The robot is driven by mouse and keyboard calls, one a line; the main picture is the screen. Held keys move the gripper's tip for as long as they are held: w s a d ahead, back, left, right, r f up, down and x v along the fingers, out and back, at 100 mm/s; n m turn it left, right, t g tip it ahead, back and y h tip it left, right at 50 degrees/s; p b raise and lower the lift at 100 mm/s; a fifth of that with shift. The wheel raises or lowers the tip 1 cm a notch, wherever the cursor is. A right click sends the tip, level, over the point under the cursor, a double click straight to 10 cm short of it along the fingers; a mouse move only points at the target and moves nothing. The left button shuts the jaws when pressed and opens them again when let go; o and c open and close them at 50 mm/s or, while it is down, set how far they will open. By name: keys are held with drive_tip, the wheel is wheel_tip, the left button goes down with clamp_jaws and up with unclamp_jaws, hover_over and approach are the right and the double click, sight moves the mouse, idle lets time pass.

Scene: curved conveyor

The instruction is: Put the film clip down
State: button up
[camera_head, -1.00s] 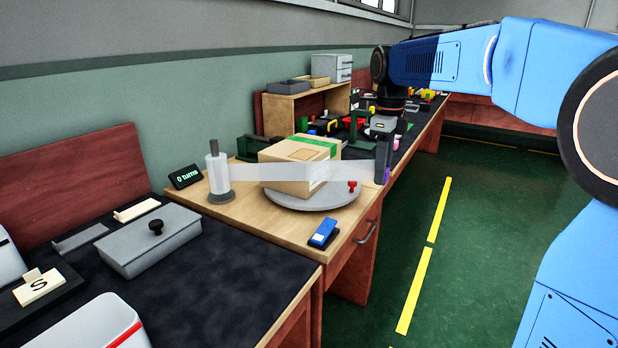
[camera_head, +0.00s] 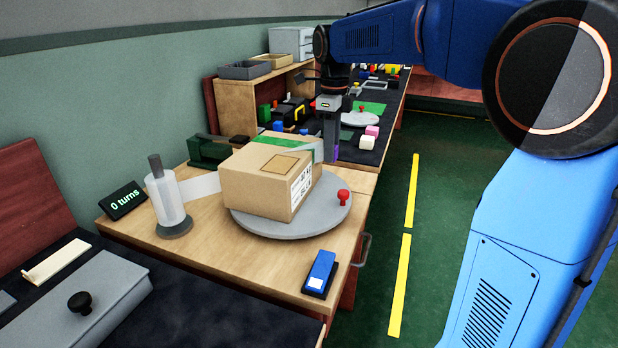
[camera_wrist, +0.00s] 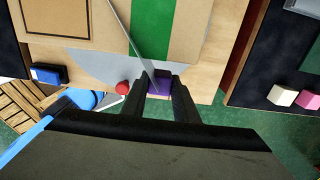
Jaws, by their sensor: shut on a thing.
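My gripper (camera_head: 330,128) is shut on the purple film clip (camera_head: 331,150), past the far right corner of the cardboard box. In the wrist view, the clip (camera_wrist: 159,84) sits between the two dark fingertips (camera_wrist: 160,96), at the rim of the grey turntable (camera_wrist: 88,66); its exact height is unclear. A pale film strip (camera_head: 200,187) runs from the upright film roll (camera_head: 170,205), behind the box (camera_head: 262,188), to the clip. The box, with a green band on top, stands on the turntable (camera_head: 283,226), which has a red knob (camera_head: 343,197).
A blue stapler-like object (camera_head: 321,272) lies at the bench's front right. A display (camera_head: 123,200) reads "0 turns". A dark green device (camera_head: 215,150) stands behind the box. A wooden shelf (camera_head: 238,104) and a cluttered dark bench lie beyond. Bare wood (camera_head: 250,262) shows in front of the turntable.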

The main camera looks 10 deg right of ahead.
sight(330, 185)
drive_tip(key=shift+f, duration=3.9)
drive_tip(key=o, duration=1)
drive_tip(key=shift+f, duration=0.15)
drive_tip(key=shift+o, duration=0.2)
